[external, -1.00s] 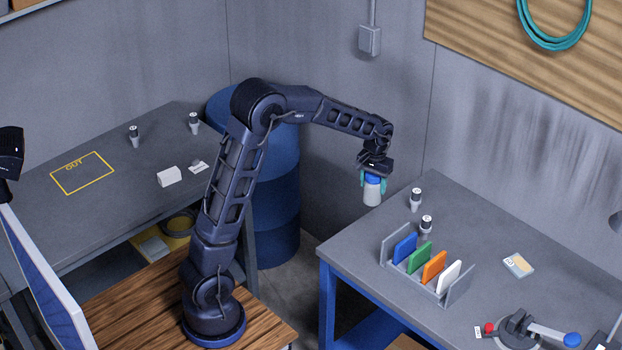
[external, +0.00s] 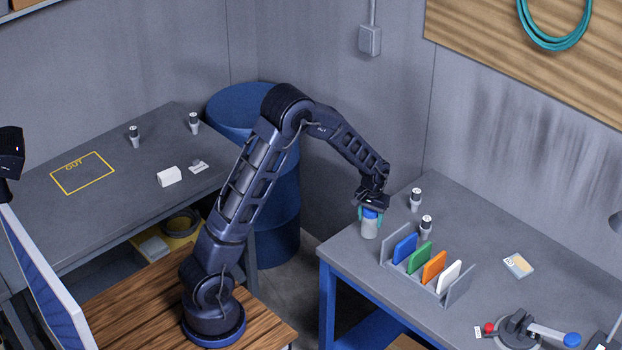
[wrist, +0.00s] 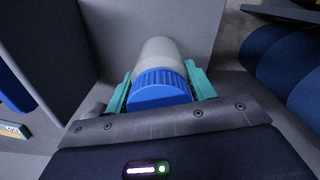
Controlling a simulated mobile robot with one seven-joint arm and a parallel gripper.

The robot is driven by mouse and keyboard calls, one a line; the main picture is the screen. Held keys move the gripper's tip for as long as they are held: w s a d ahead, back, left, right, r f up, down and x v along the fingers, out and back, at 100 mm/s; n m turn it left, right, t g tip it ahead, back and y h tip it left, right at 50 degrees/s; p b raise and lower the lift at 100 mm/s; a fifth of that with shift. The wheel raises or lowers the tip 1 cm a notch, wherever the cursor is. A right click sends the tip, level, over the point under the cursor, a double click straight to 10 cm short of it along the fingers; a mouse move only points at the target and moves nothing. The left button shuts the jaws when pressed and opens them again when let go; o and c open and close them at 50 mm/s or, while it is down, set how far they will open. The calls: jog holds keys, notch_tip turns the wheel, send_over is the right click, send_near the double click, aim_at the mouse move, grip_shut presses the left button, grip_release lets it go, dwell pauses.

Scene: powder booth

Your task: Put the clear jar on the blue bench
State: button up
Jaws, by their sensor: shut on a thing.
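The clear jar (external: 369,229) looks pale and frosted, with a blue lid. It is upright between the teal fingers of my gripper (external: 369,213), which is shut on it near the lid. In the wrist view the jar (wrist: 160,52) points away from my gripper (wrist: 159,88), with the ribbed blue lid nearest. The blue bench (external: 345,262) has a grey top and a blue frame. The jar appears at the left end of its top; I cannot tell whether its base touches.
A rack (external: 458,290) with blue, green, orange and white plates stands just right of the jar. Two small dark-capped containers (external: 415,200) (external: 426,225) stand behind it. A card (external: 518,265) and a lever clamp (external: 520,328) lie further right. The bench's left front corner is bare.

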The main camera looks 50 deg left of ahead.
jog(key=shift+f, duration=0.6)
jog(key=o, duration=1.2)
jog(key=shift+f, duration=0.15)
notch_tip(320, 180, up, 12)
jog(key=shift+r, duration=0.25)
jog(key=s+a+r+m+t, duration=0.1)
jog(key=s+a+r, duration=0.1)
jog(key=s+r, duration=0.65)
jog(key=s+a+r+t, duration=0.1)
jog(key=s+a+r, duration=0.1)
jog(key=s+r, duration=0.65)
jog(key=s+t, duration=0.1)
jog(key=s, duration=0.6)
jog(key=s+a+m, duration=0.1)
jog(key=s, duration=0.6)
jog(key=s+a+m+t, duration=0.1)
jog(key=s, duration=0.7)
jog(key=shift+s+r+t, duration=0.1)
jog(key=shift+t, duration=0.2)
